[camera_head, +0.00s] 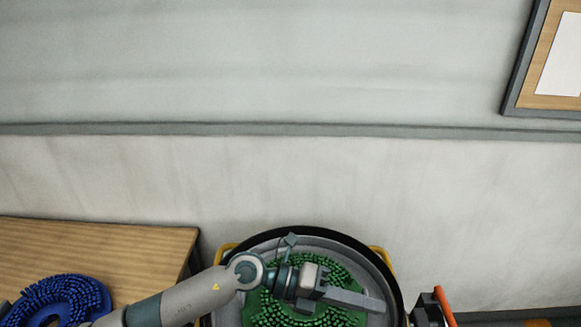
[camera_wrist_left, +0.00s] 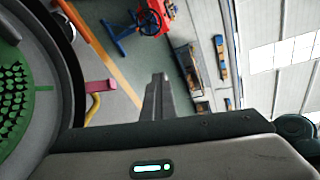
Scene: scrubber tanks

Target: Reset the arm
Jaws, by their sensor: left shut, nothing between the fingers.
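My left arm comes in from the lower left in the head view. Its gripper (camera_head: 378,304) is shut and empty, pointing right above a round green bristled brush (camera_head: 264,308). The brush lies in a round grey tank (camera_head: 330,243) with a black rim; the arm hides part of it. The left wrist view shows the closed fingers (camera_wrist_left: 158,85) and, at the left edge, the green brush (camera_wrist_left: 12,100) in the tank. My right gripper is not in view.
A wooden table (camera_head: 100,245) with a blue bristled brush (camera_head: 75,290) stands left of the tank. A black part with an orange handle (camera_head: 445,306) is right of it. A plain wall rises behind. The left wrist view shows open floor and a red-and-blue stand (camera_wrist_left: 150,18).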

